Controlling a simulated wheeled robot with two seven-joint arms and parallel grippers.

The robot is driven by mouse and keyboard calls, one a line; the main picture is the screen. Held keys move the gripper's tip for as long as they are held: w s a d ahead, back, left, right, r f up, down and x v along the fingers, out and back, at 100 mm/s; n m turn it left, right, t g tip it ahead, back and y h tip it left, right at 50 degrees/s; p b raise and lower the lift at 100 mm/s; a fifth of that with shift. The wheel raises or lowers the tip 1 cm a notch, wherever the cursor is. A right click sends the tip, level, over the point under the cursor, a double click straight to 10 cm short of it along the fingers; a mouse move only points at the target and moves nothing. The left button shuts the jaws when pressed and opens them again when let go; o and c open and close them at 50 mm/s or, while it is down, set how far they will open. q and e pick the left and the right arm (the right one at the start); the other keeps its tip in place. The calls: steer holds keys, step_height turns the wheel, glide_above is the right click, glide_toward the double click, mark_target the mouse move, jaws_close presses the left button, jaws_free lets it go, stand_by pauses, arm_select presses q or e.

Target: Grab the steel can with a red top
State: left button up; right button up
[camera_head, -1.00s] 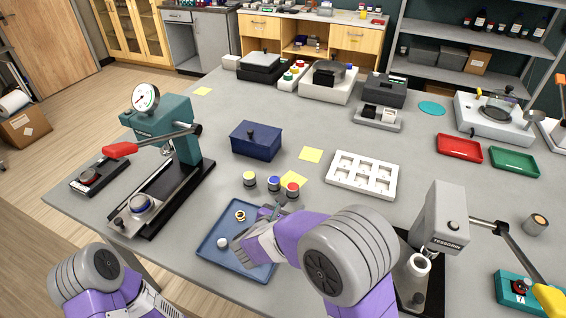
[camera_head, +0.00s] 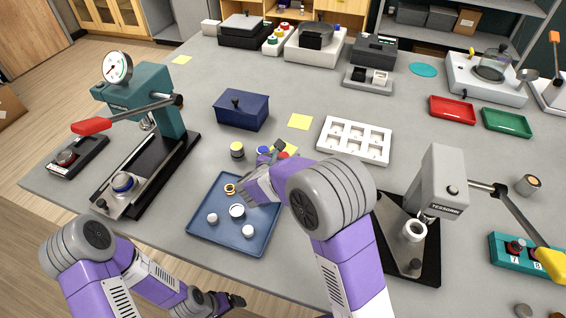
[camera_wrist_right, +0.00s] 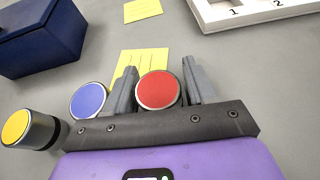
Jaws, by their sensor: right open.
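The steel can with a red top (camera_wrist_right: 158,90) stands on the bench, seen from above in the right wrist view. My right gripper (camera_wrist_right: 162,85) is open, with one finger on each side of this can; I cannot tell whether they touch it. In the head view my right gripper (camera_head: 279,148) largely hides the red-topped can. A blue-topped can (camera_wrist_right: 89,100) stands just left of the left finger, and a yellow-topped can (camera_wrist_right: 28,129) stands farther left. My left gripper (camera_head: 232,301) is low at the front, below the bench edge, its jaw opening unclear.
A blue tray (camera_head: 205,235) with small white pieces and a brass ring lies nearer me. A navy box (camera_head: 241,112) stands behind the cans, a white numbered rack (camera_head: 354,158) to their right. Presses stand left (camera_head: 150,110) and right (camera_head: 440,190). Yellow notes lie near the cans.

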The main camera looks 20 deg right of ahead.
steer(key=shift+c, duration=0.3)
steer(key=c, duration=0.8)
steer(key=shift+r, duration=0.15)
